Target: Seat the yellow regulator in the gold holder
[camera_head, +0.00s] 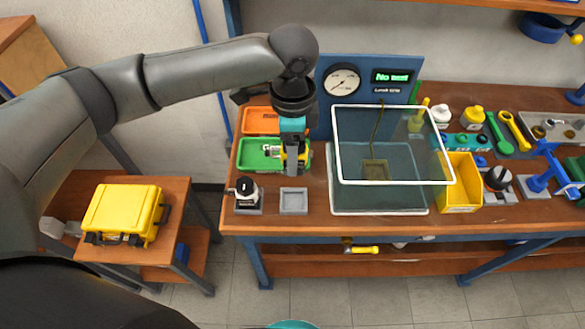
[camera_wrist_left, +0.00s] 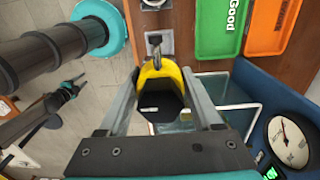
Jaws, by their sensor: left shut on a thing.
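My left gripper (camera_head: 292,172) is above the bench at the near right part of the green tray (camera_head: 250,166). In the left wrist view its jaws (camera_wrist_left: 163,95) are shut on the yellow regulator (camera_wrist_left: 150,73), which has a dark body and a grey metal stem at its upper end. The regulator appears held above the bench; in the head view the gripper largely hides it. A small gold-brown holder (camera_head: 375,169) sits inside the clear tank, right of the gripper, and looks empty. My right gripper is not in view.
The clear tank (camera_head: 340,199) has a white rim. A grey square holder (camera_head: 293,207) lies before the gripper, with a black-topped part (camera_head: 247,192) to its left. A gauge panel (camera_head: 375,72) stands behind. A yellow bin (camera_head: 459,193) and tools are to the right.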

